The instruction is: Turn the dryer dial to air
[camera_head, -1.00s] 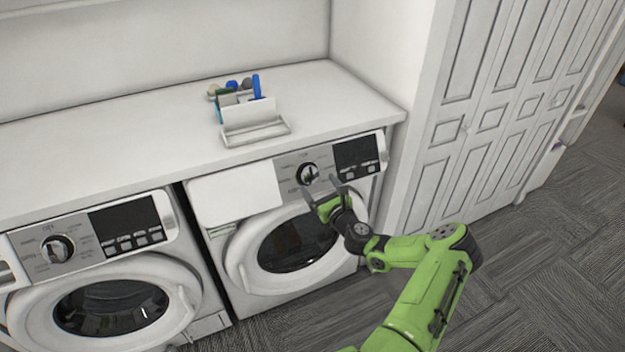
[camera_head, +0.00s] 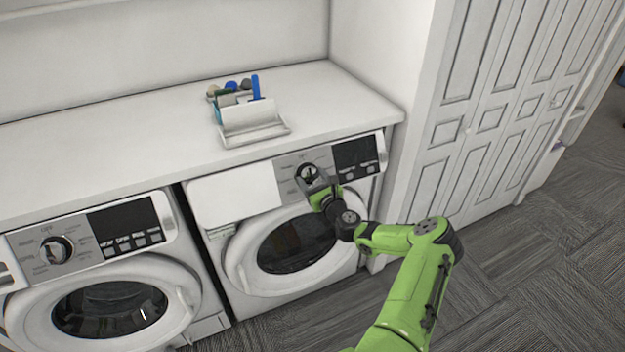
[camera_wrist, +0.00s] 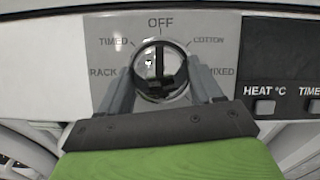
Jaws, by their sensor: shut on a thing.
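The dryer dial (camera_head: 306,172) is a round knob with a dark grip bar, on the panel of the right-hand machine. In the wrist view the dial (camera_wrist: 160,62) has its bar about upright, under the printed word OFF. Labels TIMED, COTTON, RACK and MIXED show around it; no AIR label is visible, and the part below the dial is hidden by my gripper. My gripper (camera_head: 313,181) is at the dial, and in the wrist view its two grey fingers (camera_wrist: 160,84) stand on either side of it, closed on it.
The dryer's dark display (camera_head: 358,155) is right of the dial, and its round door (camera_head: 240,268) is below. A second machine with its own dial (camera_head: 56,250) stands at left. A caddy (camera_head: 254,135) sits on the countertop (camera_head: 120,130). A white cabinet (camera_head: 450,130) is at right.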

